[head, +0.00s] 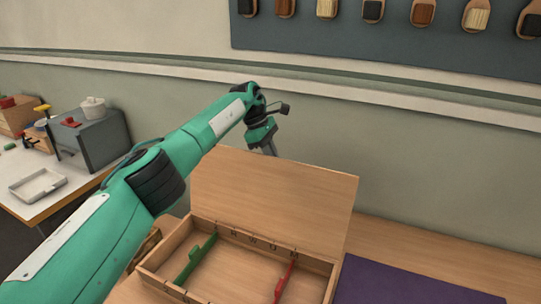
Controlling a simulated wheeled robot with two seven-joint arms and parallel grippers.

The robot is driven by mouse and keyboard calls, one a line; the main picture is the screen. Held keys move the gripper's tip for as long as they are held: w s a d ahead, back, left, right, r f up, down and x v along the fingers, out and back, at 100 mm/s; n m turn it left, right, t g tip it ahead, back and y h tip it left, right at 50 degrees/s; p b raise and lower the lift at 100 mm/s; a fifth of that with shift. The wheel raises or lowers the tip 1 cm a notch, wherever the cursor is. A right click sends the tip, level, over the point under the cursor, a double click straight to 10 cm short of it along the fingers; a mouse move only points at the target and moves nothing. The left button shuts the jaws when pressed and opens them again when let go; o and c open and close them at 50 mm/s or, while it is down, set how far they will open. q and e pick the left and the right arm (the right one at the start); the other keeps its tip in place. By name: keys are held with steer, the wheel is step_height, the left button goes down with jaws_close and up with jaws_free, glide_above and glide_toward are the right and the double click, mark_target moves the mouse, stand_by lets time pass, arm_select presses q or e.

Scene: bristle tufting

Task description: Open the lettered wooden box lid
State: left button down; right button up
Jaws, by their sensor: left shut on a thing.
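The wooden box (160,258) stands on the wooden bench, with small dark letters along its inner back edge. Its plain lid (275,200) is raised, standing up at the back of the box and leaning a little back. My left gripper (269,150) comes down from above at the lid's top edge and is shut on the lid. Its fingertips are partly hidden at that edge. Inside the open box are a green piece (196,258) at left and a red piece (284,282) at right. My right gripper is out of view.
A purple mat (400,282) lies right of the box. A side table at left holds a grey machine (92,138) and a white tray (38,186). Brushes hang on a dark wall board (400,40). The bench (430,245) behind the mat is clear.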

arm_select(q)
steer(key=c, duration=1.8)
jaws_free()
steer(key=shift+w+f, duration=0.1)
steer(key=shift+f, duration=0.3)
steer(key=o, duration=0.3)
steer(key=shift+w+d+f, duration=0.35)
steer(key=shift+w+f, duration=0.1)
steer(key=shift+w, duration=0.25)
steer(key=shift+o, duration=0.2)
steer(key=shift+s+a+r, duration=0.15)
steer(key=shift+s+r, duration=0.05)
steer(key=shift+r, duration=0.15)
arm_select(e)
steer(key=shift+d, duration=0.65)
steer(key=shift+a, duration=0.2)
